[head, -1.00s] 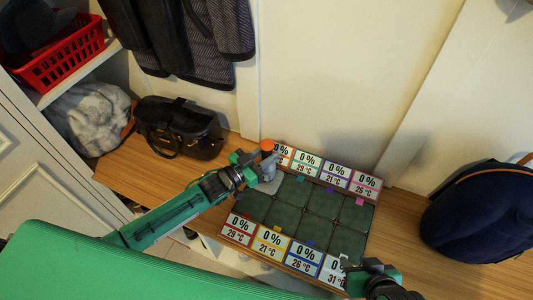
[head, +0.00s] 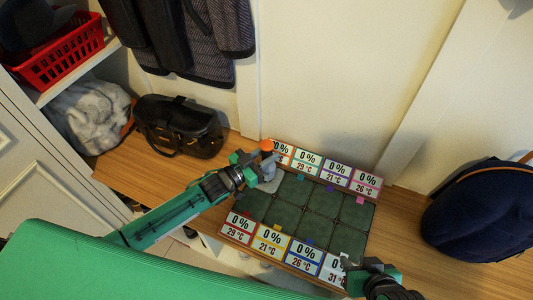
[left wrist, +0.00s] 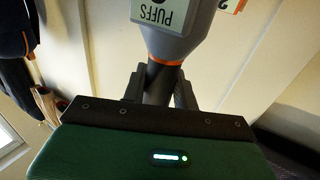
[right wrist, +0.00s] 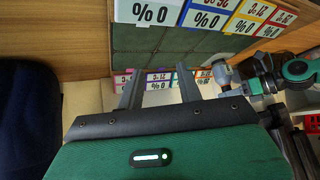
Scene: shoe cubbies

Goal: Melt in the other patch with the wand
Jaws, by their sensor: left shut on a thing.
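The wand (head: 268,171) is grey with an orange top, and my left gripper (head: 257,166) is shut on it. It stands over the back-left corner of the board of dark green patches (head: 291,191). In the left wrist view the wand (left wrist: 176,40) shows a "PUFFS" display and an orange ring, between the fingers. Small signs (head: 307,163) along the back and front edges read 0 % with temperatures. My right gripper (right wrist: 158,78) is open and empty near the board's front-right corner.
The board lies on a wooden bench (head: 140,178). A black bag (head: 178,126) stands at its left and a dark blue backpack (head: 478,215) at its right. A red basket (head: 60,55) sits on a shelf. A wall closes the back.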

